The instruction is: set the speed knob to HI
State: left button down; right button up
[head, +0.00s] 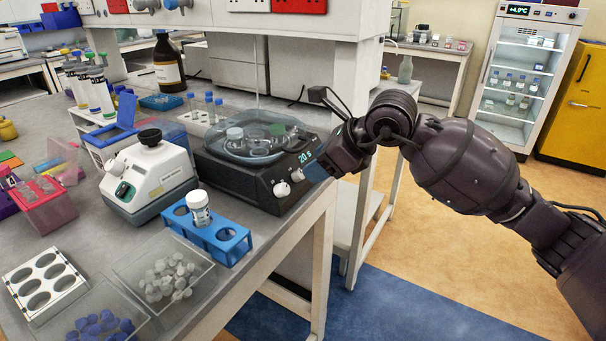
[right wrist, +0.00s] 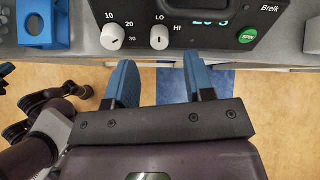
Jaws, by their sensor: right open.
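The speed knob (right wrist: 159,38) is a small white dial marked LO and HI on the dark front of the spinning machine (head: 240,182). It also shows in the head view (head: 297,174). I cannot tell clearly which mark its pointer faces. My right gripper (right wrist: 160,60) is open and empty, with blue fingers spread wide. The knob lies ahead of the gap between the fingertips, apart from them. In the head view the right gripper (head: 317,171) is just right of the knob, in front of the machine. My left gripper is not in view.
A second white knob (right wrist: 112,38), marked 10, 20 and 30, sits left of the speed knob. A green SPIN button (right wrist: 247,36) is to the right. A blue rack (head: 216,236) holding a white-capped jar stands by the bench edge. The floor before the machine is clear.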

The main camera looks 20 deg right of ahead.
aim_at(299, 176)
jog(key=x, duration=0.4)
jog(key=shift+w+a+f+b, duration=0.1)
jog(key=shift+w+f+b, duration=0.15)
jog(key=shift+b, duration=0.15)
jog(key=shift+c, duration=0.3)
